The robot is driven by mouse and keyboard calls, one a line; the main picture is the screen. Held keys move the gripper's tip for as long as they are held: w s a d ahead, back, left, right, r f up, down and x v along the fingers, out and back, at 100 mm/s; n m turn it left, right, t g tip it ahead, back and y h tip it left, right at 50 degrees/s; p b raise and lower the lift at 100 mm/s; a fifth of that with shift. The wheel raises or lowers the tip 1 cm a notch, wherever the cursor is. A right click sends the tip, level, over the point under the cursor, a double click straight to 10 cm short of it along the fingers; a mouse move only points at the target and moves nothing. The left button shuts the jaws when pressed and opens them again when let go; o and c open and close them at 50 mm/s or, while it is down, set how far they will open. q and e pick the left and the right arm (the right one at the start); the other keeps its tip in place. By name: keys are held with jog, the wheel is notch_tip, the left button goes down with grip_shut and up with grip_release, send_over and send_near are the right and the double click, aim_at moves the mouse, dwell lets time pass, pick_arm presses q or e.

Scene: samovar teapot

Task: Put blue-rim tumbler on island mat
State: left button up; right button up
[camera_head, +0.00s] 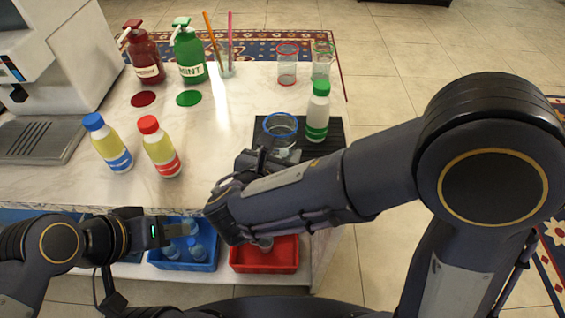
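The blue-rim tumbler (281,127) is clear with a blue ring at its top. It appears upright over the dark mat (335,130) on the island; whether its base touches the mat is hidden. My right gripper (272,158) is at the tumbler's lower near side, largely covered by its own wrist and arm. I cannot tell whether its fingers are closed on the glass. My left gripper (182,230) is low at the front edge, above a blue bin and away from the tumbler; its finger gap is unclear.
A green-capped bottle (317,112) stands on the mat, right of the tumbler. Two other tumblers, red-rim (287,64) and green-rim (322,60), stand behind. Two yellow bottles (160,148) and syrup pumps (190,52) are left. Blue (183,263) and red (264,262) bins sit below.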

jog(key=shift+w+d+f+b, duration=0.1)
jog(key=shift+w+f+b, duration=0.05)
jog(key=shift+f, duration=0.8)
jog(key=shift+w+d+f+b, duration=0.1)
jog(key=shift+f+b, duration=0.05)
jog(key=shift+f, duration=0.75)
jog(key=shift+f, duration=0.25)
jog(key=o, duration=1)
jog(key=shift+r, duration=0.15)
